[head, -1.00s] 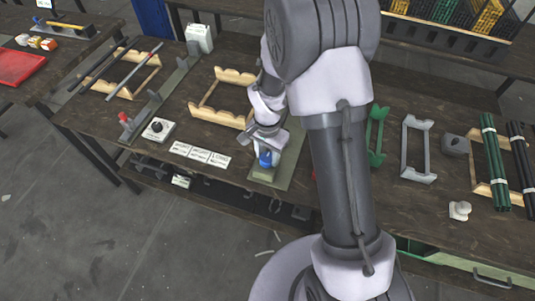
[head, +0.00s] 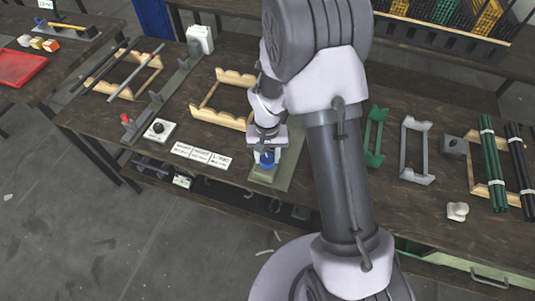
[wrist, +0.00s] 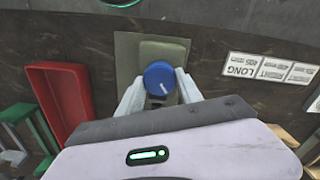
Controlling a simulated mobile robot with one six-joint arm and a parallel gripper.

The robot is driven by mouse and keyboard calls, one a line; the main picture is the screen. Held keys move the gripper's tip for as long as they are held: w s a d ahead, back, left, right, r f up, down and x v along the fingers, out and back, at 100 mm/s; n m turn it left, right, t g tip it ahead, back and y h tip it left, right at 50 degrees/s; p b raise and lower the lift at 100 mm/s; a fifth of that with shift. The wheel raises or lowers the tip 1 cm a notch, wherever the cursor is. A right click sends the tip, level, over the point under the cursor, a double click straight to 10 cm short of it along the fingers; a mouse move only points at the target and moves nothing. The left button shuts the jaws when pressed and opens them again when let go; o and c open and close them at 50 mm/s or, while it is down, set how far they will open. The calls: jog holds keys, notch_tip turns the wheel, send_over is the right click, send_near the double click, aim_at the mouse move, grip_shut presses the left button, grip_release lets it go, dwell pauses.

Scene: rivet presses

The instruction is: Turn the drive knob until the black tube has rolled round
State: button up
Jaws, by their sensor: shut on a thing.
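The drive knob is a blue round knob with a white pointer line, seen in the wrist view (wrist: 159,73) and in the head view (head: 267,159). It sits on a grey-green plate (head: 263,175) near the bench's front edge. My gripper (wrist: 159,86) has one finger on each side of the knob and is shut on it. The pointer line points to the lower right in the wrist view. A black tube (head: 97,67) lies on a wooden rack at the left. My arm hides the bench behind the knob, and I cannot tell whether a tube lies there.
A grey tube (head: 135,73) lies beside the black tube. Green (head: 490,165) and black (head: 519,165) tube bundles lie right. A red bin (wrist: 62,105) is close by.

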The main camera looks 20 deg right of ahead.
aim_at(267, 158)
jog(key=shift+n+p, duration=0.4)
jog(key=shift+n, duration=1.5)
jog(key=o, duration=1.4)
jog(key=shift+c, duration=0.2)
notch_tip(267, 158, up, 18)
jog(key=p, duration=0.5)
jog(key=shift+f+p, duration=0.25)
jog(key=shift+p, duration=0.15)
